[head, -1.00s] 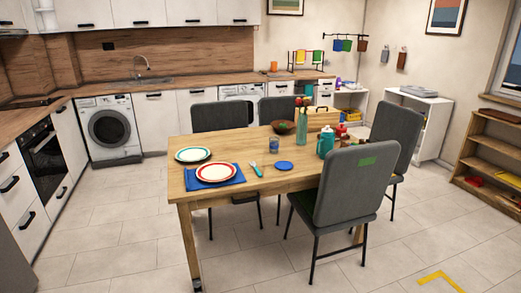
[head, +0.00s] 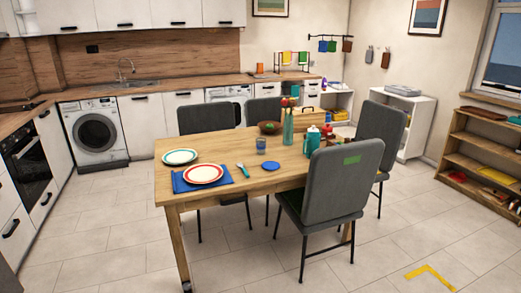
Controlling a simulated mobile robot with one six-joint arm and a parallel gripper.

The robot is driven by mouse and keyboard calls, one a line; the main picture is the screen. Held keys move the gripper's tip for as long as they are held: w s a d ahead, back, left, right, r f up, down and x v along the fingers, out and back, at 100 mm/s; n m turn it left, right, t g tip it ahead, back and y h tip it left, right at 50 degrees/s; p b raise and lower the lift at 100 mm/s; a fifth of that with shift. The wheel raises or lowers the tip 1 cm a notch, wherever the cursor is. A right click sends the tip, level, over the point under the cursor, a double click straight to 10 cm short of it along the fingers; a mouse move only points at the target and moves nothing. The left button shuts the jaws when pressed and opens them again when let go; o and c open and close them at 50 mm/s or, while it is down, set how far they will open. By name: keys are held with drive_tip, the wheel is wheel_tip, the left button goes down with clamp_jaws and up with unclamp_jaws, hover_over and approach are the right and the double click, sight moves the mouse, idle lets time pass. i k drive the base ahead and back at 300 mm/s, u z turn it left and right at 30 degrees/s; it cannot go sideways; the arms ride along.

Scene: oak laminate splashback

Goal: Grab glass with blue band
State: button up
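A small glass (head: 261,145) with a blue band stands upright on the wooden dining table (head: 235,207). It is behind the blue round coaster (head: 266,180) and the teal-handled fork (head: 242,169), and left of the tall green vase (head: 288,129). Nothing covers it in the head view. My gripper is not in view.
Grey chairs (head: 334,187) stand around the table, one close at its front right. A red-rimmed plate (head: 203,174) on a blue mat and a teal jug (head: 313,140) share the tabletop. The tiled floor (head: 110,222) is clear at the front left.

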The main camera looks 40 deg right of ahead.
sight(262, 142)
drive_tip(key=z, duration=0.05)
drive_tip(key=i, duration=1)
drive_tip(key=u, duration=0.05)
